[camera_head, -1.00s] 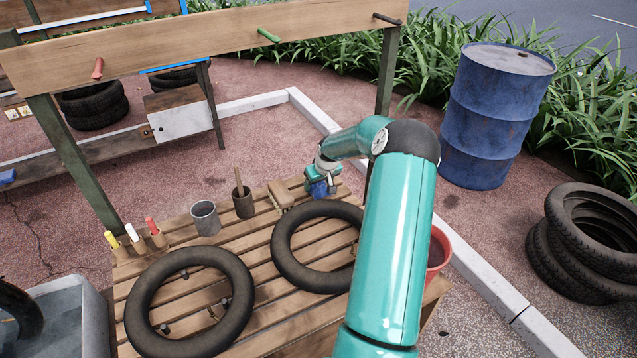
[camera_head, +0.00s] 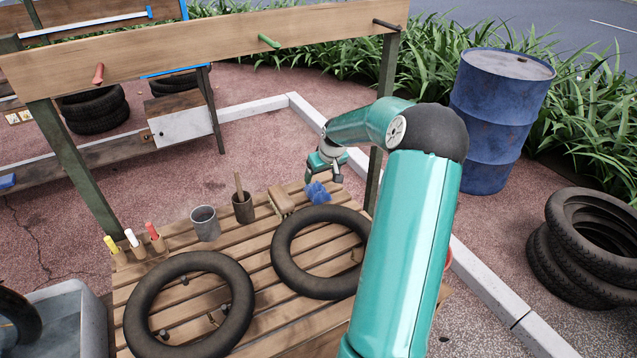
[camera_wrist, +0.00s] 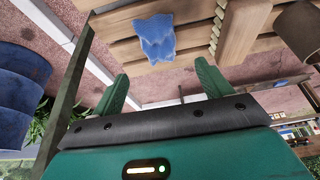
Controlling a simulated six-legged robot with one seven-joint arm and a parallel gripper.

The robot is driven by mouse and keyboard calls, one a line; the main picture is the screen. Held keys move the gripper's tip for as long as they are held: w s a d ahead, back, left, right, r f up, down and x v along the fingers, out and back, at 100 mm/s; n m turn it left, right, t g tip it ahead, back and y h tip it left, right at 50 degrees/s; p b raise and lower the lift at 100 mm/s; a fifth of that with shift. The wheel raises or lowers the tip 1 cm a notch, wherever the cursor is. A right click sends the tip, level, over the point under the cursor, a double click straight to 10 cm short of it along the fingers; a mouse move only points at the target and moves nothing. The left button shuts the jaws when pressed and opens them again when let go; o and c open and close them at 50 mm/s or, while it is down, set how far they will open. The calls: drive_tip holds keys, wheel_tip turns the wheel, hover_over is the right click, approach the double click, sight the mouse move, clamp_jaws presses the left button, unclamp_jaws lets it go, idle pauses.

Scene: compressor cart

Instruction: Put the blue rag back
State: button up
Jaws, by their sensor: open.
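My gripper (camera_head: 328,168) is just above and behind the rag. In the wrist view its two green fingers (camera_wrist: 160,84) are spread apart with nothing between them. The gripper and the rag look apart. Above the table, a wooden rail (camera_head: 215,42) carries a red peg (camera_head: 98,74), a green peg (camera_head: 268,41) and a dark peg (camera_head: 388,24), all bare.
Two black tyres (camera_head: 140,305) (camera_head: 283,262) lie on the table. A grey cup (camera_head: 205,224), a dark cup (camera_head: 243,209), the brush (camera_head: 281,201) and several coloured markers (camera_head: 133,239) line its back edge. A green post (camera_head: 386,90) stands close to my arm. A blue drum (camera_head: 495,120) stands behind.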

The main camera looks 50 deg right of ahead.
drive_tip(key=s+a+r+n, duration=0.1)
drive_tip(key=a+r, duration=0.4)
drive_tip(key=a, duration=0.4)
drive_tip(key=s+a+r+n+h, duration=0.1)
drive_tip(key=a+r, duration=0.5)
drive_tip(key=a, duration=0.2)
drive_tip(key=s+a+r+n, duration=0.1)
drive_tip(key=a+r, duration=0.4)
drive_tip(key=a, duration=0.4)
drive_tip(key=s+a+r+y, duration=0.1)
drive_tip(key=s+a+r, duration=0.1)
drive_tip(key=s+a, duration=0.7)
drive_tip(key=s+a+r+t+y, duration=0.1)
drive_tip(key=s+a+r, duration=0.1)
drive_tip(key=s+a, duration=0.8)
drive_tip(key=shift+s+r+n, duration=0.3)
drive_tip(key=shift+c, duration=0.5)
drive_tip(key=c, duration=0.7)
drive_tip(key=shift+a, duration=0.15)
drive_tip(key=shift+c, duration=0.6)
